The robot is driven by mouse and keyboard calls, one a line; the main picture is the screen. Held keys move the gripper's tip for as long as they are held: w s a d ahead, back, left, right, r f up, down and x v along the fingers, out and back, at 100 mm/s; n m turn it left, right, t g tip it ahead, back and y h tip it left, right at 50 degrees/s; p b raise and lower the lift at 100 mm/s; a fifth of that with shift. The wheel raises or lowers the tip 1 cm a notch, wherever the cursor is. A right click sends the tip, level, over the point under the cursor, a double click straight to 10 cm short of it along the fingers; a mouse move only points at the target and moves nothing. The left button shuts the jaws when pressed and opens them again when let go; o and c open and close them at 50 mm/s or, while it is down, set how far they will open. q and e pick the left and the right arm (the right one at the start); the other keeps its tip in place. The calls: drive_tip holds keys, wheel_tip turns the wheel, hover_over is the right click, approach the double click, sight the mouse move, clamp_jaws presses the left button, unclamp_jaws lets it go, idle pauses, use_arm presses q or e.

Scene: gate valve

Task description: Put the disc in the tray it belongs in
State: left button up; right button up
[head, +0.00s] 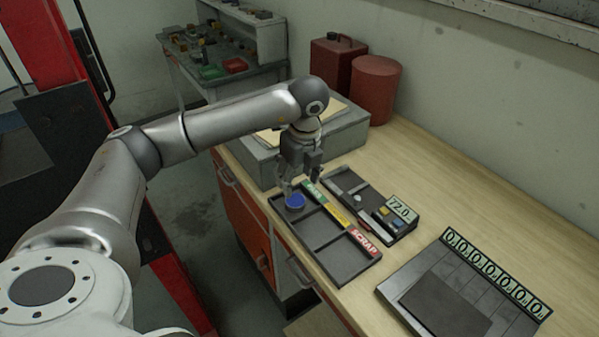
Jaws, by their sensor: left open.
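The disc (295,202) is blue and round. It lies in the far left compartment of a dark three-part tray (343,270), the one beside the green label (314,191). The middle compartment has a yellow label (338,216) and the near one a red label (364,242) reading SCRAP. My left gripper (300,184) is open, pointing down just above and behind the disc. I cannot tell whether a fingertip touches the disc. My right gripper is out of view.
A dark gauge tray (361,193) with small blocks and a card reading 72.0 (401,208) stands right of the tray. A grey slotted board (468,278) with number cards lies at the near right. A grey box (345,135) and red canisters (376,90) stand behind. Bare bench (450,180) lies right.

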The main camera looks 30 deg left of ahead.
use_arm(q)
drive_tip(key=shift+s+d+r+b, duration=0.1)
drive_tip(key=shift+d+r+b, duration=0.1)
drive_tip(key=shift+r, duration=0.85)
drive_tip(key=shift+d+r+b, duration=0.1)
drive_tip(key=shift+r+b, duration=0.1)
drive_tip(key=shift+r, duration=0.85)
